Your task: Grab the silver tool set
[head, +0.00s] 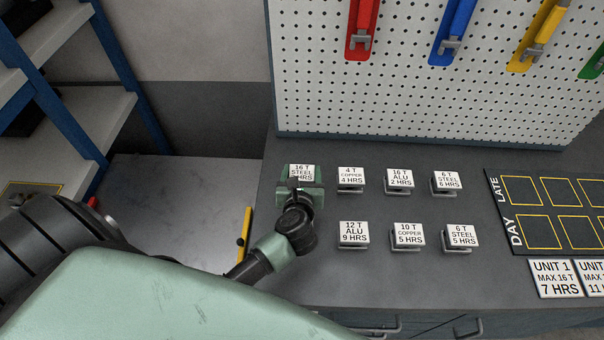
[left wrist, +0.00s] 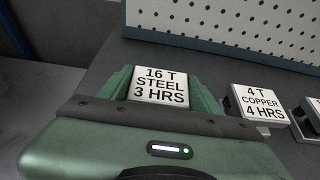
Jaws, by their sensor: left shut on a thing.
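No thing that I can make out as a silver tool set shows. My left gripper (head: 301,186) is over the left end of the back row of labelled blocks on the dark grey worktop. It is shut on the white-topped block marked "16 T STEEL 3 HRS" (head: 303,172). In the left wrist view the same block (left wrist: 161,88) sits between the green fingers, its label facing up. The gripper hides its lower part, so I cannot tell whether it touches the worktop. My right gripper is not in view.
A "4 T COPPER 4 HRS" block (head: 351,178) stands just right of the gripper, with several more labelled blocks beyond. A black board with yellow outlines (head: 497,205) lies at right. A pegboard (head: 420,105) with coloured tools stands behind. Blue-framed shelves (head: 123,70) are at left.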

